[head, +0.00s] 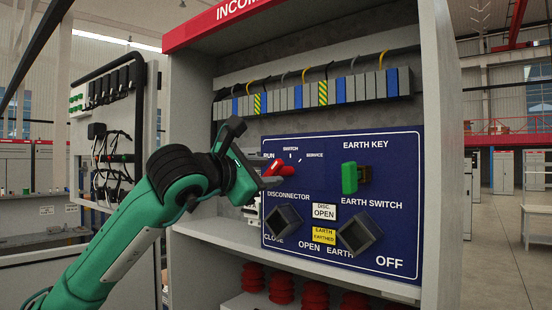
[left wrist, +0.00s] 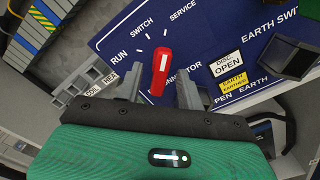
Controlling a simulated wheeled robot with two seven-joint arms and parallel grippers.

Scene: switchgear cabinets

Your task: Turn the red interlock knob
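The red interlock knob (head: 277,170) sits on the blue panel under the words RUN, SWITCH and SERVICE. In the left wrist view the red knob (left wrist: 160,72) has a white stripe and points up towards the tick marks. My left gripper (head: 266,171) reaches in from the left at the panel. In the left wrist view its two fingers (left wrist: 159,92) are apart, one on each side of the knob's lower end, with gaps showing on both sides. The fingers partly cover the DISCONNECTOR label. My right gripper is not in view.
On the blue panel (head: 384,248) are a green earth key (head: 350,178), a disconnector socket (head: 283,220) and an earth switch socket (head: 359,234). A terminal row (head: 312,95) runs above. The cabinet's right wall (head: 446,130) stands beside the panel.

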